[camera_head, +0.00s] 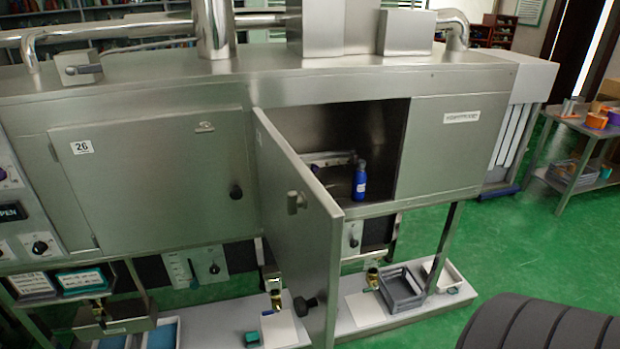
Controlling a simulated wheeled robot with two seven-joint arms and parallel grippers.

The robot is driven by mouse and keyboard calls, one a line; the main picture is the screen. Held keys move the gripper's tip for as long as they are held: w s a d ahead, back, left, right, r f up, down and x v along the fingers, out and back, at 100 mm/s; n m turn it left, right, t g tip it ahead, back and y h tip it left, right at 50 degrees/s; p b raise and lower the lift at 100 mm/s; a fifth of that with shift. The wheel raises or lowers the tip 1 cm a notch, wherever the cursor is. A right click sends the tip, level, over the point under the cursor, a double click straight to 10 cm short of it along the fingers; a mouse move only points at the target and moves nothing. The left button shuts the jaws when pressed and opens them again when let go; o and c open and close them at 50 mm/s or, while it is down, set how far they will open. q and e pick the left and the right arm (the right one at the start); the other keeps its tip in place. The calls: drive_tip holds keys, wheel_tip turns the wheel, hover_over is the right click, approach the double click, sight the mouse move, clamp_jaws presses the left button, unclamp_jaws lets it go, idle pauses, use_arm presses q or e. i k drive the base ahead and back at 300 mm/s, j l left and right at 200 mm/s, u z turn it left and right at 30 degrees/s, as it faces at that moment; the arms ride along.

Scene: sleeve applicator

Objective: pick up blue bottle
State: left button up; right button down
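A small blue bottle (359,181) with a dark cap stands upright inside the open compartment of the steel machine (345,136). It is near the compartment's front edge, right of the open door (297,215). A metal bar lies behind it to the left, with a small purple piece at its left end, partly hidden by the door. Neither gripper is visible. A dark ribbed part at the bottom right looks like a piece of my own arm, but no fingers show.
The open door juts toward me left of the bottle. A closed door marked 26 (158,180) is further left. A grey bin (401,287) sits on the low white shelf below. A side table (585,135) stands at the right. Green floor is clear at the right.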

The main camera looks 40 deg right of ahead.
sight(359, 176)
drive_tip(key=l+u, duration=0.2)
drive_tip(key=l, duration=0.35)
drive_tip(key=l+u, duration=0.15)
drive_tip(key=l, duration=0.4)
drive_tip(key=l+u, duration=0.2)
drive_tip(key=l, duration=0.35)
drive_tip(key=k+l+u, duration=0.2)
drive_tip(key=l, duration=0.35)
drive_tip(key=l+u, duration=0.15)
drive_tip(key=l, duration=0.4)
